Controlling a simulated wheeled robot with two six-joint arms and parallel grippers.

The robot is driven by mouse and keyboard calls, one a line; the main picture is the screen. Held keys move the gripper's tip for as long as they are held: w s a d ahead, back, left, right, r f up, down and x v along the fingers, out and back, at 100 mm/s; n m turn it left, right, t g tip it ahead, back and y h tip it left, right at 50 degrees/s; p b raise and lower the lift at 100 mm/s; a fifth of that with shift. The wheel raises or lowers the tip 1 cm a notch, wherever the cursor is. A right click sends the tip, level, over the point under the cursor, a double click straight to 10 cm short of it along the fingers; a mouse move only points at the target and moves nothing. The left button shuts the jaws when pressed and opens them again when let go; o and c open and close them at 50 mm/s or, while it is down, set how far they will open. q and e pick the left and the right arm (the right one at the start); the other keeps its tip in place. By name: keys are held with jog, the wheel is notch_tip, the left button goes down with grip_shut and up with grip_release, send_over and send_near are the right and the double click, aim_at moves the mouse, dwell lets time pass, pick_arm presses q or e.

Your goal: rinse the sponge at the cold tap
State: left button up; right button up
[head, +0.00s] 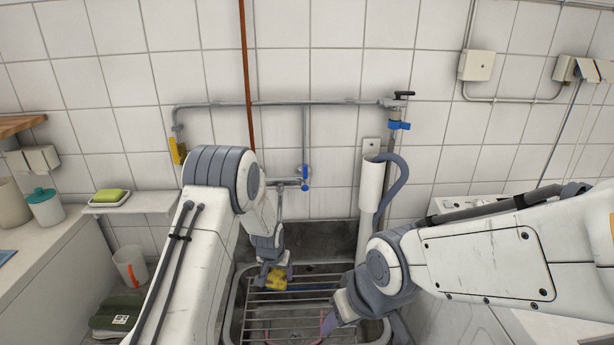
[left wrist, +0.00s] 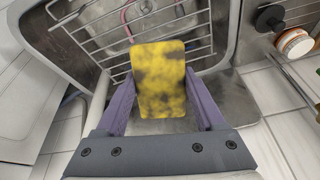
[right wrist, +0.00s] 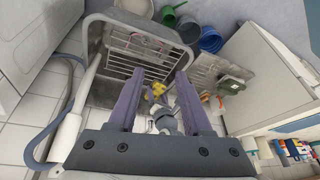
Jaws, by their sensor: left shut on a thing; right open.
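The yellow sponge with dark stains (left wrist: 160,85) is between the fingers of my left gripper (left wrist: 160,78), which is shut on it. In the head view the sponge (head: 277,279) is over the sink (head: 235,310), above its wire rack. A tap with a blue handle (head: 305,184) is on the wall pipe above the sink; the sponge is below it. I see no water stream. My right gripper (right wrist: 155,80) is open and empty near the sink's right side. The sponge also shows beyond its fingers in the right wrist view (right wrist: 158,91).
A grey hose (head: 393,185) hangs beside a white standpipe (head: 372,185) right of the sink. A blue-levered valve (head: 397,125) is above. A green-and-yellow sponge (head: 110,196) lies on a left shelf (head: 140,203). Several buckets and basins (right wrist: 190,30) stand on the floor.

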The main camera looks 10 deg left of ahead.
jog(key=w+a+r+t+y, duration=0.1)
jog(key=w+a+t+y, duration=0.3)
jog(key=w, duration=0.7)
jog(key=w+a+r+t+h, duration=0.15)
jog(key=w+a, duration=0.35)
jog(key=w, duration=0.6)
jog(key=m+t+y, duration=0.1)
jog(key=t+y, duration=0.2)
jog(key=t, duration=0.4)
send_near(306, 171)
jog(key=x, duration=1.1)
grip_shut()
jog(key=shift+d+f, duration=0.1)
